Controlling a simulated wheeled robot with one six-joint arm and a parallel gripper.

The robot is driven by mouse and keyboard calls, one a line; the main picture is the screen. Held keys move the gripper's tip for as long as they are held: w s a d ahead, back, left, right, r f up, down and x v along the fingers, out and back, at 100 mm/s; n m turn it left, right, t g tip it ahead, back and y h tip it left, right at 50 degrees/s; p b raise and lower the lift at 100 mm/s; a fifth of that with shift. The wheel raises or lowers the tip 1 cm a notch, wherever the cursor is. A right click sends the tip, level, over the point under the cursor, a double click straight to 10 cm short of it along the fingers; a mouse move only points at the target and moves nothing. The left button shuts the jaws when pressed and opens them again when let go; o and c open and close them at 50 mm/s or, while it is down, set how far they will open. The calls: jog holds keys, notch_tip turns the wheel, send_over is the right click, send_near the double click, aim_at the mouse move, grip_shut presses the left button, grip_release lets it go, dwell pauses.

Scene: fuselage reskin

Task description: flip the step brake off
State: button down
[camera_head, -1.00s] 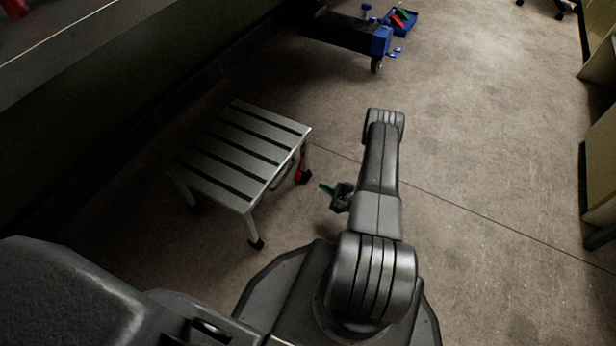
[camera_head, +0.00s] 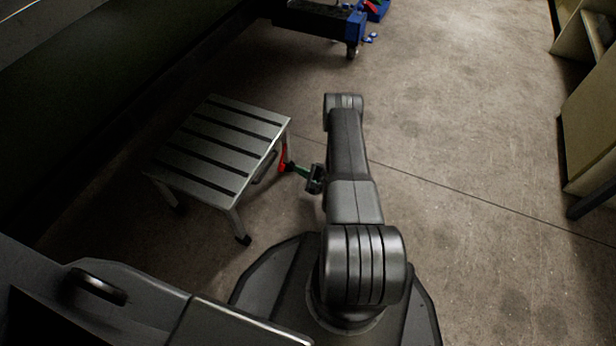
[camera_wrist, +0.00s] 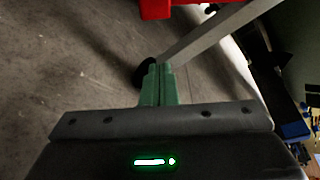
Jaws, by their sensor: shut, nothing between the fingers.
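The grey slatted step (camera_head: 222,142) stands on the floor left of my arm in the head view. Its red brake part (camera_head: 283,157) is on the right-hand leg. In the wrist view, a red piece (camera_wrist: 155,9) shows at the top edge, beside the pale leg (camera_wrist: 210,35) and its dark foot (camera_wrist: 146,73). My gripper (camera_head: 293,167) has green fingers, shut and empty, pointing left at that leg, close to the red part. In the wrist view the green fingertips (camera_wrist: 160,70) overlap the foot and sit below the red piece. I cannot tell whether they touch.
A blue-ended wheeled cart (camera_head: 320,22) stands at the back, with a blue bin (camera_head: 376,10) beside it. Shelving (camera_head: 590,110) lines the right side. Open concrete floor (camera_head: 460,130) lies right of my arm.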

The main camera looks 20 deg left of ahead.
jog(key=b+x, duration=0.1)
jog(key=x, duration=0.3)
jog(key=shift+f, duration=0.15)
jog(key=shift+s+d+r, duration=0.1)
jog(key=shift+s+r, duration=1.4)
jog(key=shift+s, duration=0.05)
jog(key=shift+s, duration=0.1)
